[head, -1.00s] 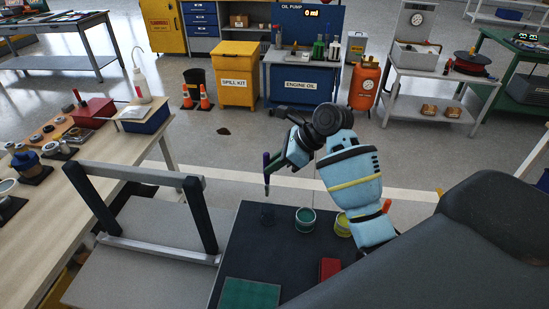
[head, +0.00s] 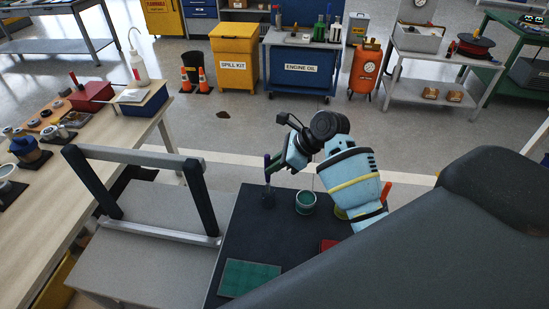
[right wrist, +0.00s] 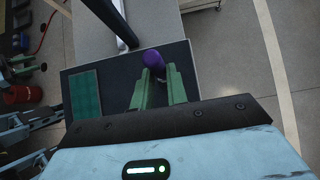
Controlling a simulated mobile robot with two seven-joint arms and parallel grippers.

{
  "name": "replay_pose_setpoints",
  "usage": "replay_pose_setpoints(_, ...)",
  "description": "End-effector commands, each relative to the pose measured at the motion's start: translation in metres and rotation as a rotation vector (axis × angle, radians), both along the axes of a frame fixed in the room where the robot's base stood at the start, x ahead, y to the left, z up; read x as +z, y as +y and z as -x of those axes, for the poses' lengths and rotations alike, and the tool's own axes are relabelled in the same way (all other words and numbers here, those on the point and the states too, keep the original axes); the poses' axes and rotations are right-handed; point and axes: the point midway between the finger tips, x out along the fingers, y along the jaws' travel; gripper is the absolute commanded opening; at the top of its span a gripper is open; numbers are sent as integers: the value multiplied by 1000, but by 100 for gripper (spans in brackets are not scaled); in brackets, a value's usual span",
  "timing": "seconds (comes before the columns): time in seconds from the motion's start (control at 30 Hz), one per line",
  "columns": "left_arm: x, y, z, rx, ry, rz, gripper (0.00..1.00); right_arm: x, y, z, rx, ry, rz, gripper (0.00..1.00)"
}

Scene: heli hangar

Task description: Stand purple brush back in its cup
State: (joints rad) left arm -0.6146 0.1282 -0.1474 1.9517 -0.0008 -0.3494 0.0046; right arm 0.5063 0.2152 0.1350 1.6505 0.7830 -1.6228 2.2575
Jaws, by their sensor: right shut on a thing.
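My right gripper (head: 272,164) is shut on the purple brush (right wrist: 153,60), whose purple end shows between the green fingers in the right wrist view. In the head view the brush hangs roughly upright below the fingers. Its lower end is at the mouth of a small dark cup (head: 268,201) on the dark table top. I cannot tell whether the tip is inside the cup or just above it. The cup does not show clearly in the right wrist view. My left gripper is not in view.
A teal-filled cup (head: 305,202) stands close right of the dark cup, with a yellow cup (head: 341,213) partly behind my arm. A green mat (head: 250,278) and a red object (head: 328,245) lie nearer. A frame stand (head: 150,238) stands left.

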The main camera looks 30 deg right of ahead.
Motion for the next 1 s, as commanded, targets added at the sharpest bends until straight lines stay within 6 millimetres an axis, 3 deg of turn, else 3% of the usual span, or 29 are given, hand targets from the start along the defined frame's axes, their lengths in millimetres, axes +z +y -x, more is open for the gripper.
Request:
replay_pose_setpoints(0.4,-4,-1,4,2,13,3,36,-25,0,0,0,2,-2,0)
replay_pose_setpoints(0.87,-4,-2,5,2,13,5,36,-29,0,0,0,1,-1,0)
replay_pose_setpoints(0.9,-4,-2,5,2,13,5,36,-29,0,0,0,1,-1,19)
replay_pose_setpoints(1.0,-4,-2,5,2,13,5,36,-29,0,0,0,1,-1,32)
